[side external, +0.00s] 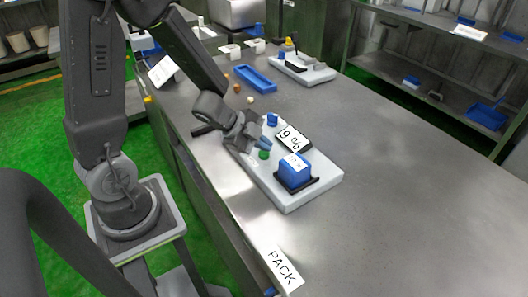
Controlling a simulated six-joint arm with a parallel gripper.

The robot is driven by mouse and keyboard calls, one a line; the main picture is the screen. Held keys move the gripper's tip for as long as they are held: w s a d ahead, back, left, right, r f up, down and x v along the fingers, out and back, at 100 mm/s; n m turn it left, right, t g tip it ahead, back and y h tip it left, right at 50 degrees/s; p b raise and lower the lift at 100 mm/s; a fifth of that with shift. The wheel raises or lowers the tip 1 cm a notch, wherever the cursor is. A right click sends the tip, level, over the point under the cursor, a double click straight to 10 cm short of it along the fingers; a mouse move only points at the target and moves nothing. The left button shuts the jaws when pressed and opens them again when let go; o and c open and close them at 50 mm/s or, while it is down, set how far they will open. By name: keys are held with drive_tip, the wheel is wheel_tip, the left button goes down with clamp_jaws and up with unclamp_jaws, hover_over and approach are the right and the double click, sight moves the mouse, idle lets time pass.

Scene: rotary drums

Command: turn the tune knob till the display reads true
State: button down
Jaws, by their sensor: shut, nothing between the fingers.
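A light grey panel board (290,203) lies on the steel bench. A tilted black-framed display (293,138) on it shows black characters that look like "9 %"; a digit before the 9 may be present, I cannot tell. A blue round knob (272,120) stands at the board's far end, and a green round piece (264,155) sits nearer. Neither bears a readable name, so I cannot tell which is the tune knob. My gripper (262,144) is shut and empty, low over the board's left side between these two, beside the display. Its fingertips partly blend with what lies behind.
A blue block (294,174) with a white label sits in a black holder on the board's near end. A blue tray (256,78) and another board (303,72) lie farther back. A PACK sign (283,269) marks the front edge. The bench's right side is clear.

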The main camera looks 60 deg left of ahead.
sight(264, 154)
drive_tip(key=shift+f, duration=0.5)
idle(0.4)
drive_tip(key=shift+r, duration=0.9)
drive_tip(key=shift+r, duration=2.55)
